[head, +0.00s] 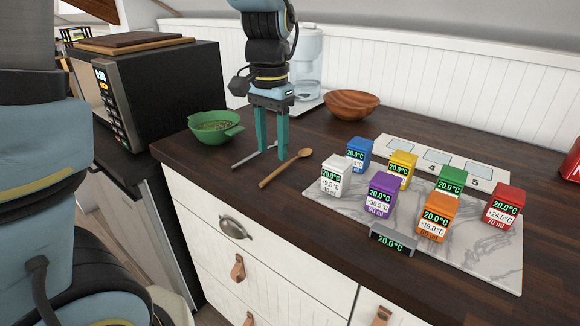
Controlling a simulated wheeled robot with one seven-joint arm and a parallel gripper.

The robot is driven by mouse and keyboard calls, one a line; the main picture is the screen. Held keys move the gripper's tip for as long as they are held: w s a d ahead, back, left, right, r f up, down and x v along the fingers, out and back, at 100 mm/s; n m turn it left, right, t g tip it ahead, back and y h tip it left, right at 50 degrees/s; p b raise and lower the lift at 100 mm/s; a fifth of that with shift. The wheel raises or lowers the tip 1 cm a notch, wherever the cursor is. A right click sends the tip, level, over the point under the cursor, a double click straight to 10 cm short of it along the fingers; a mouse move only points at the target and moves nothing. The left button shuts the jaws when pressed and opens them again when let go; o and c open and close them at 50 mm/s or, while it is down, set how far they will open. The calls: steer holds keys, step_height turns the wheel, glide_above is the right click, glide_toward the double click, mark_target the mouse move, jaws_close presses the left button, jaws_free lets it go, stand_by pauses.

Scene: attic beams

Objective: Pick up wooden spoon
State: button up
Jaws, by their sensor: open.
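The wooden spoon (284,169) lies on the dark wooden countertop, its bowl end toward the back right and its handle toward the front left. My gripper (272,151) points down just behind and left of the spoon in the picture. Its two teal fingers are apart with nothing seen between them. The fingertips look close to the countertop, near a thin grey metal utensil (243,160). I cannot tell whether they touch it.
A green bowl (215,127) stands to the left, beside a black microwave (170,85). A wooden bowl (351,104) and a clear pitcher (306,65) stand behind. Several coloured cubes with displays, such as the purple one (383,195), sit on a marble board (480,257) to the right.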

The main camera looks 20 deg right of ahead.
mark_target(271, 174)
steer(key=shift+a+f+p, duration=0.15)
steer(key=shift+f+p, duration=0.15)
steer(key=shift+f, duration=1.15)
steer(key=shift+a+f+p, duration=0.1)
steer(key=shift+f+p, duration=0.2)
steer(key=shift+f, duration=1.15)
jaws_close()
